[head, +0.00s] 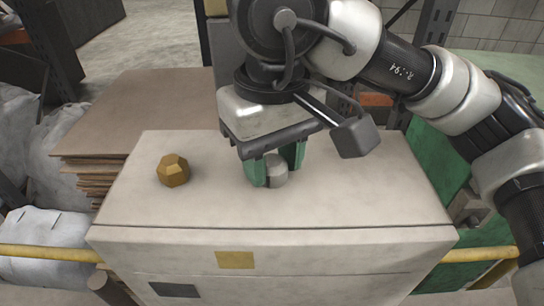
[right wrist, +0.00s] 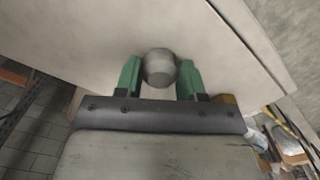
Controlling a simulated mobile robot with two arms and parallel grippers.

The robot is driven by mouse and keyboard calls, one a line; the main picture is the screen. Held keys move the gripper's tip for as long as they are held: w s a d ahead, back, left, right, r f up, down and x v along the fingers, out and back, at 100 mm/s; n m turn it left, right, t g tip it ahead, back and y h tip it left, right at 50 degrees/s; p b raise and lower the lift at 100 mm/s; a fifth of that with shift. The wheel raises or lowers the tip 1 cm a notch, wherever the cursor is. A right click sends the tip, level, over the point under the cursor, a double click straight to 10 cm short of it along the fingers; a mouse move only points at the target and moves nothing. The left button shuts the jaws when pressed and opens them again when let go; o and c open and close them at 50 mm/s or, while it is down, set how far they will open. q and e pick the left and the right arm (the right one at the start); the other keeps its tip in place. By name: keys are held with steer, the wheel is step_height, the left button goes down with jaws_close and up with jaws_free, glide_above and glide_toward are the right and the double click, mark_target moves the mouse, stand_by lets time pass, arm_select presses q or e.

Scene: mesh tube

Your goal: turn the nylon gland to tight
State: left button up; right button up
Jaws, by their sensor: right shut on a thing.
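The grey rounded gland (head: 277,172), which I take for the nylon one, stands on top of the pale box (head: 350,205). My right gripper (head: 274,170) comes down over it from above, and its green fingers are shut on the gland's two sides. In the right wrist view the gland (right wrist: 159,68) sits between the two green fingers (right wrist: 160,76). A brass-coloured faceted gland (head: 173,170) stands on the same top, to the left and apart from the gripper. I cannot see any mark that shows how tight the grey gland is. My left gripper is out of view.
The box front has a yellow label (head: 235,260) and a dark label (head: 174,290). A stack of brown sheets (head: 140,110) stands at the left behind the box. A yellow rail (head: 45,252) runs beside it. The box top is clear around the glands.

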steer(key=m+b, duration=0.2)
steer(key=shift+f+m, duration=0.15)
steer(key=shift+m, duration=0.25)
steer(key=m+b, duration=0.2)
steer(key=m, duration=0.1)
steer(key=shift+m, duration=0.3)
steer(key=m+b, duration=0.2)
steer(key=m, duration=0.2)
steer(key=shift+m, duration=0.3)
steer(key=m+b, duration=0.2)
steer(key=m, duration=0.3)
steer(key=shift+r, duration=0.2)
steer(key=m+b, duration=0.1)
steer(key=m, duration=0.3)
steer(key=m+b, duration=0.1)
steer(key=m, duration=0.3)
steer(key=shift+m, duration=0.3)
steer(key=m+b, duration=0.1)
steer(key=m, duration=0.3)
steer(key=shift+r+m, duration=0.1)
steer(key=shift+m, duration=0.2)
steer(key=shift+m+b, duration=0.65)
steer(key=shift+m, duration=1.35)
